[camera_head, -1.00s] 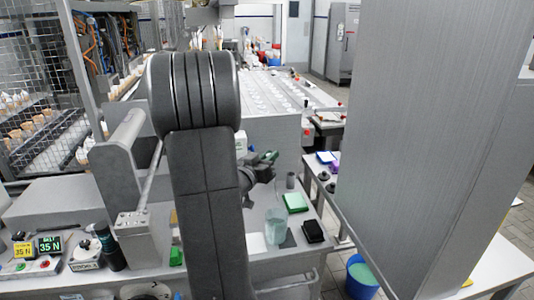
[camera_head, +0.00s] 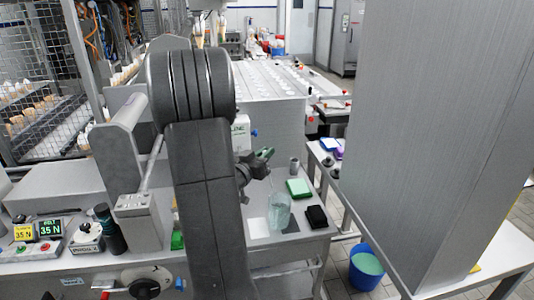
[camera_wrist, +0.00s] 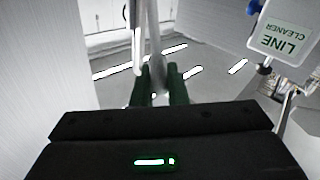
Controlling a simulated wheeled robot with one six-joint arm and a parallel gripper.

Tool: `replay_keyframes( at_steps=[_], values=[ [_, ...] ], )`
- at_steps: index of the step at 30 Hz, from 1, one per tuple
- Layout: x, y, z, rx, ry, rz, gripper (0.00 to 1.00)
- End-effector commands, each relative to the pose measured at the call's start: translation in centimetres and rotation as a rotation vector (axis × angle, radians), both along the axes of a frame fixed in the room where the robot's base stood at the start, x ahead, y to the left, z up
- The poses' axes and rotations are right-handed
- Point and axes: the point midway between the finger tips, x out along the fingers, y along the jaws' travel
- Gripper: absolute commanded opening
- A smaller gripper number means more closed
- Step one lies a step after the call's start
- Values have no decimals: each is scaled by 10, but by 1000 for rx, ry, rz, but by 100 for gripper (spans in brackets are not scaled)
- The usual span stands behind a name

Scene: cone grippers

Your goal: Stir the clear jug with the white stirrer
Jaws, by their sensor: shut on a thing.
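The clear jug (camera_head: 278,212) stands upright on the bench, right of my arm in the head view. It looks see-through, with a pale green-blue tint. My gripper (camera_head: 264,156) is above the jug and slightly left of it, with dark green fingers. In the wrist view my gripper (camera_wrist: 160,84) is shut on the white stirrer (camera_wrist: 152,45), a thin pale rod between the fingers. In the head view the stirrer is only a faint line below the fingers toward the jug. I cannot tell whether its lower end is inside the jug.
A green-topped box (camera_head: 299,188), a black box (camera_head: 316,217) and a small grey cup (camera_head: 294,166) stand close to the jug. A blue bucket (camera_head: 365,268) is on the floor to the right. A large grey panel (camera_head: 435,140) fills the right side.

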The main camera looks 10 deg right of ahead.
Motion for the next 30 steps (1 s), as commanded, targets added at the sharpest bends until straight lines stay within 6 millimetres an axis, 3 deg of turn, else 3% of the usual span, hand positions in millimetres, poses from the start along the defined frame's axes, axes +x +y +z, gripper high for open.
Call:
replay_keyframes(
  at_steps=[30],
  values=[
    [-8, -15, -84, -1, 1, -1, 0]
  ],
)
